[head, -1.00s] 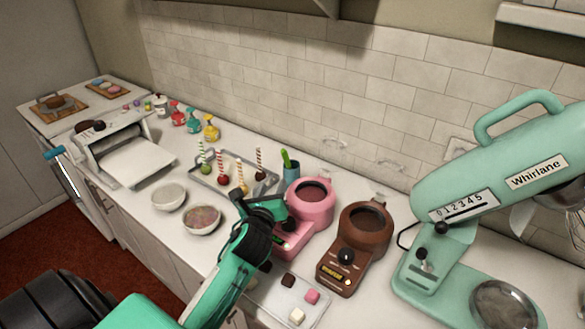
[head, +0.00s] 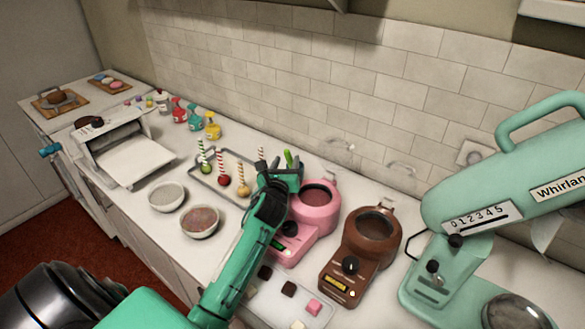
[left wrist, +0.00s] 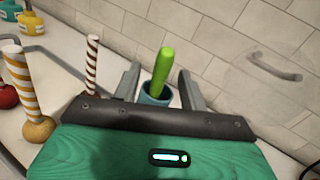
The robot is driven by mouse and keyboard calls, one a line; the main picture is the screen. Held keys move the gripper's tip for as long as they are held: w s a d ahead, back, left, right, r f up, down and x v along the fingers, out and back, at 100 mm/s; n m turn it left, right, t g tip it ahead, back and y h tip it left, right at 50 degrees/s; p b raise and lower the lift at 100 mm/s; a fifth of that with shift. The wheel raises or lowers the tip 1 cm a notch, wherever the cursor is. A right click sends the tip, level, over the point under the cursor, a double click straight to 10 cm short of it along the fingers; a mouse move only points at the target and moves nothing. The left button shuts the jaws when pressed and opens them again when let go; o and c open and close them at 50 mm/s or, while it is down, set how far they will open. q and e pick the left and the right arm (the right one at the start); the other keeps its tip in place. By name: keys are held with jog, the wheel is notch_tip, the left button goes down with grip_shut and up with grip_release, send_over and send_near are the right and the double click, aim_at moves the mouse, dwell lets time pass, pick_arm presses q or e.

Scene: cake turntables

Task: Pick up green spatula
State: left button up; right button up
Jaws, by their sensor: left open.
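The green spatula (left wrist: 161,68) stands upright, slightly tilted, in a teal cup (left wrist: 154,97); its green handle sticks up. In the head view the spatula's handle (head: 288,158) shows just above my left gripper (head: 287,172), which hides most of the cup. In the left wrist view, my left gripper (left wrist: 158,88) is open, with one finger on each side of the cup and handle as seen from the wrist. I cannot tell whether the handle is between the fingertips in depth. My right gripper is not in view.
A pink melting pot (head: 318,208) and a brown one (head: 374,228) stand right of my arm. Cake pops (head: 225,180) stand on a tray to the left, one close to the gripper in the wrist view. The tiled wall is behind.

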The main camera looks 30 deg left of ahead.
pick_arm(q)
jog(key=p+x, duration=0.1)
jog(key=x, duration=0.3)
jog(key=shift+w+d+f, duration=0.1)
jog(key=shift+f, duration=0.1)
jog(key=shift+w+f, duration=0.1)
jog(key=shift+w, duration=0.3)
jog(key=shift+c, duration=0.9)
grip_shut()
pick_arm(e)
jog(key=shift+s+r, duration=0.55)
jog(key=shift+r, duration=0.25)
